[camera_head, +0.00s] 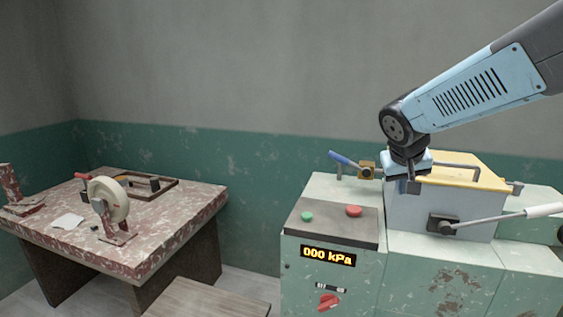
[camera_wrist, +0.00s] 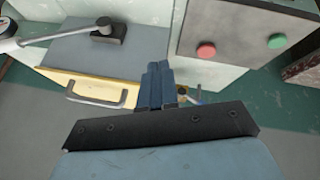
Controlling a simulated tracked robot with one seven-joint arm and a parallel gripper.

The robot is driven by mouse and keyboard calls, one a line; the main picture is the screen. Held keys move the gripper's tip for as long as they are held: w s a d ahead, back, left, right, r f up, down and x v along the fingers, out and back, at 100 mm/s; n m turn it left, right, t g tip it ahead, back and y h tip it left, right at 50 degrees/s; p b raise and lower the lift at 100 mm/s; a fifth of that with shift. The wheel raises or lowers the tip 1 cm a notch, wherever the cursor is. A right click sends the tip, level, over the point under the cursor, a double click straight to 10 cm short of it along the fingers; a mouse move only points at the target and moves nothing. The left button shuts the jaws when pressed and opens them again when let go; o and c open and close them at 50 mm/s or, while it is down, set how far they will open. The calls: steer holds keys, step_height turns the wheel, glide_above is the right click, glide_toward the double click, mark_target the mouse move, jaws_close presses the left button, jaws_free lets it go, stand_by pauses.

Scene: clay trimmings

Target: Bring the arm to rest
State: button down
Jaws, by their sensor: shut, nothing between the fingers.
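My arm (camera_head: 470,95) reaches in from the upper right in the head view. My gripper (camera_head: 410,186) points down at the left end of the yellow-topped box on the green machine. In the wrist view my gripper (camera_wrist: 157,70) shows with its dark fingers together and nothing between them. The fingers lie close to the box's yellow lid (camera_head: 465,172), left of its handle in the head view. I cannot tell whether they touch it.
The green machine has a panel with a green button (camera_head: 307,216), a red button (camera_head: 354,211) and a display (camera_head: 328,256) reading 000 kPa. A white-gripped lever (camera_head: 543,210) and a blue-handled valve (camera_head: 340,158) stick out near the arm. A worn table (camera_head: 165,226) stands left.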

steer(key=s+a+r+y, duration=0.1)
steer(key=s+a, duration=0.1)
steer(key=s, duration=0.6)
steer(key=s+a+r+y, duration=0.1)
steer(key=s+a+y, duration=0.1)
steer(key=s, duration=0.7)
steer(key=shift+a+n, duration=0.3)
steer(key=shift+a, duration=0.1)
stand_by(0.3)
